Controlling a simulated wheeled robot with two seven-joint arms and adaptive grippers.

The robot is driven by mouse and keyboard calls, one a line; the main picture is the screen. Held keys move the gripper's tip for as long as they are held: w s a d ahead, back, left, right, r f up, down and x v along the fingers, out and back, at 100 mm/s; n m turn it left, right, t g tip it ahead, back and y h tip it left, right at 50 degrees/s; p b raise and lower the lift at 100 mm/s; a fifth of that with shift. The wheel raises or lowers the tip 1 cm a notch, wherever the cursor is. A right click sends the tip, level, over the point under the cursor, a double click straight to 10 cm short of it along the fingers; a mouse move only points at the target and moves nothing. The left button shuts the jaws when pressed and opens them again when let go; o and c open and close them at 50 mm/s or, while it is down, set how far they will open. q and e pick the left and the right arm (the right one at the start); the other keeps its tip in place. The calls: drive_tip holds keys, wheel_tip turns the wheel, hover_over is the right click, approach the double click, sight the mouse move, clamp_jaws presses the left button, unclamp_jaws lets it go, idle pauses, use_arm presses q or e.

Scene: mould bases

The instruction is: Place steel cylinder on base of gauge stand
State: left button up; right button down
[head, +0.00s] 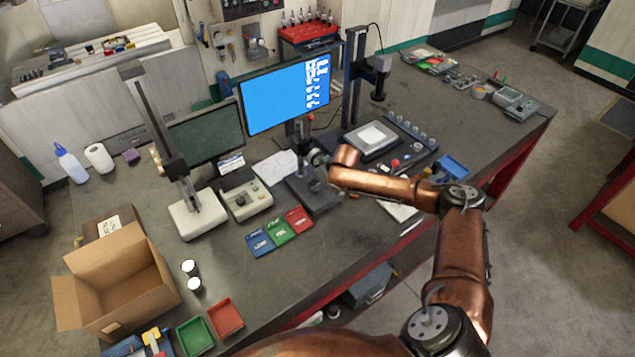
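The gauge stand, with a dark flat base (316,198) and an upright column (300,132), stands near the middle of the bench in front of the blue monitor. My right arm (380,186) reaches in from the lower right, and its wrist end is beside the stand. Dark and grey parts at that end overlap the stand, so I cannot make out the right gripper's fingers or whether they hold anything. I cannot clearly pick out the steel cylinder; it may be hidden there or too small to tell. My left gripper is not in view.
Blue, green and red cards (281,229) lie in front of the stand. A control box (246,200) and a tall grey-based stand (198,216) are to its left. Bare bench lies around the cards.

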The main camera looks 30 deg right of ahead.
drive_tip(key=shift+w+d+f, duration=0.1)
drive_tip(key=shift+f, duration=0.45)
drive_tip(key=shift+f, duration=0.1)
drive_tip(key=c, duration=1.5)
unclamp_jaws()
drive_tip(key=shift+f, duration=0.1)
drive_tip(key=b+v, duration=0.1)
drive_tip(key=v, duration=1.1)
